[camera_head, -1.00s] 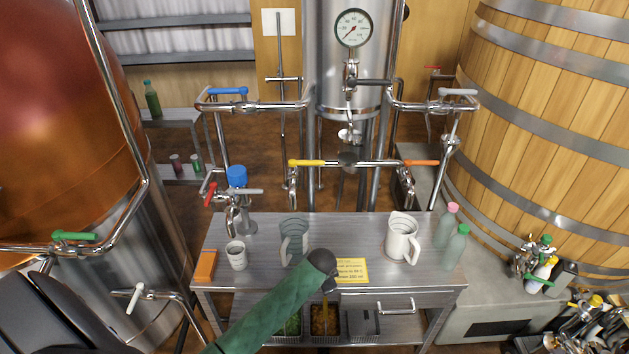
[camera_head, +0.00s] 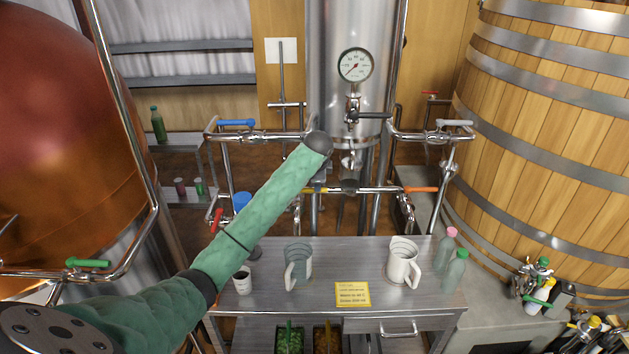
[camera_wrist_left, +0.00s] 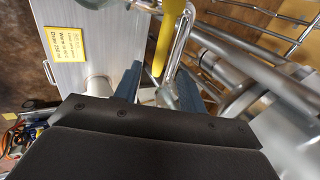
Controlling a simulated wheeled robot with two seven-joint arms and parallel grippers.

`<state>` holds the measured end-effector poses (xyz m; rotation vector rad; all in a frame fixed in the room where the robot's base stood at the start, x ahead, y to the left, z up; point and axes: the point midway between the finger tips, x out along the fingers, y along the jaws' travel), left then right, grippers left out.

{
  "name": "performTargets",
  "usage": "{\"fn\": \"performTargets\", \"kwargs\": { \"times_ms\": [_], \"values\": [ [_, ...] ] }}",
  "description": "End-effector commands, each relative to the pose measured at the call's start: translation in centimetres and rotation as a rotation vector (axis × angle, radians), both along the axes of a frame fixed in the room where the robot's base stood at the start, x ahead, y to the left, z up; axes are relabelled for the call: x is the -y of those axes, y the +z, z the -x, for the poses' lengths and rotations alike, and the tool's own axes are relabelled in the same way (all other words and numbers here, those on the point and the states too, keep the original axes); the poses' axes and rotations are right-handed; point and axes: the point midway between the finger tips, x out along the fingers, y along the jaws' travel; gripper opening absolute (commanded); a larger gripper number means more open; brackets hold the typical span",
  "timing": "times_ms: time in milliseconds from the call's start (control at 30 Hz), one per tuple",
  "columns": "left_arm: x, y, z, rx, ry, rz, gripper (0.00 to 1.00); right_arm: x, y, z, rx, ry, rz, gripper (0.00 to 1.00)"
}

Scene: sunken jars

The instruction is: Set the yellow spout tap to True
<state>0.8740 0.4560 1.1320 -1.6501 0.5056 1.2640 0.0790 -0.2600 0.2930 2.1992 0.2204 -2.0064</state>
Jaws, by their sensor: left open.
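The yellow tap handle (camera_head: 318,189) lies along the horizontal spout pipe (camera_head: 375,190) below the steel column, partly hidden behind my left arm. In the left wrist view, the yellow handle (camera_wrist_left: 167,40) runs down between the two blue-grey fingers of my left gripper (camera_wrist_left: 159,76). The fingers are apart, one on each side of it. I cannot tell if either touches it. In the head view, my left gripper (camera_head: 319,176) is mostly hidden by its wrist, near the yellow handle. My right gripper is not in view.
An orange handle (camera_head: 421,189) is at the pipe's right end. Blue (camera_head: 236,123) and grey-white (camera_head: 455,123) handles sit on the upper pipes. The bench below holds a grey jug (camera_head: 298,262), a white jug (camera_head: 403,262), a cup (camera_head: 242,281) and bottles (camera_head: 455,270).

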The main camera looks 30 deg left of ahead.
Motion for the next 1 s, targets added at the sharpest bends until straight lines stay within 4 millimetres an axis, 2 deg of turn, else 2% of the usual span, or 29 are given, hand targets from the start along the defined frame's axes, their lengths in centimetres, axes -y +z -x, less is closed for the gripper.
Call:
{"fn": "performTargets", "kwargs": {
  "times_ms": [167,533,1000],
  "values": [
    [-0.2,-0.5,-0.3,-0.002,-0.003,-0.001,0.41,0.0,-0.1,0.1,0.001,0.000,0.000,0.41],
    [-1.1,-4.5,-2.0,-0.003,-0.001,0.000,0.41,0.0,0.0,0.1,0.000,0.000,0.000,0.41],
    [-1.4,-5.5,-2.4,-0.001,-0.002,0.000,0.41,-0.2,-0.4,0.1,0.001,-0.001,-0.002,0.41]
  ]
}}
